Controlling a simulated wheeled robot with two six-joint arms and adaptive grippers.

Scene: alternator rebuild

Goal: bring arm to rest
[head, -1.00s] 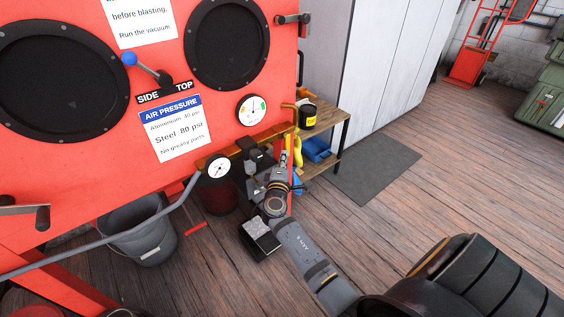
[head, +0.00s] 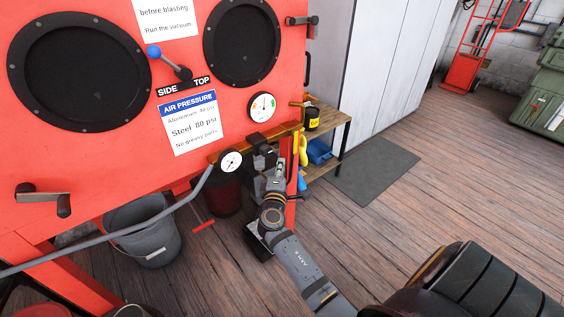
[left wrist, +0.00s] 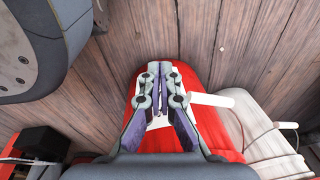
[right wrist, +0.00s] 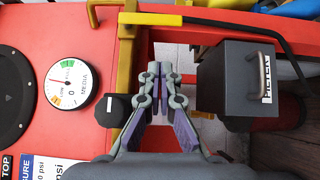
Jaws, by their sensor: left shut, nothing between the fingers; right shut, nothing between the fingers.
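My right arm reaches up from the bottom of the head view to the right end of the red blasting cabinet (head: 115,165). My right gripper (right wrist: 160,70) is shut and empty, with its fingertips beside a yellow bracket (right wrist: 128,50) on the cabinet. In the head view the right gripper (head: 279,166) is small and partly lost against dark parts. My left gripper (left wrist: 161,70) is shut and empty in the left wrist view, in front of a red surface with white patches (left wrist: 187,78). The left gripper does not show in the head view.
A dark filter box (right wrist: 233,85) with a handle is close right of my right gripper. A media gauge (right wrist: 72,83) is at its left. A grey bucket (head: 145,232) and a small shelf (head: 330,117) stand nearby. Wooden floor (head: 440,190) is open at the right.

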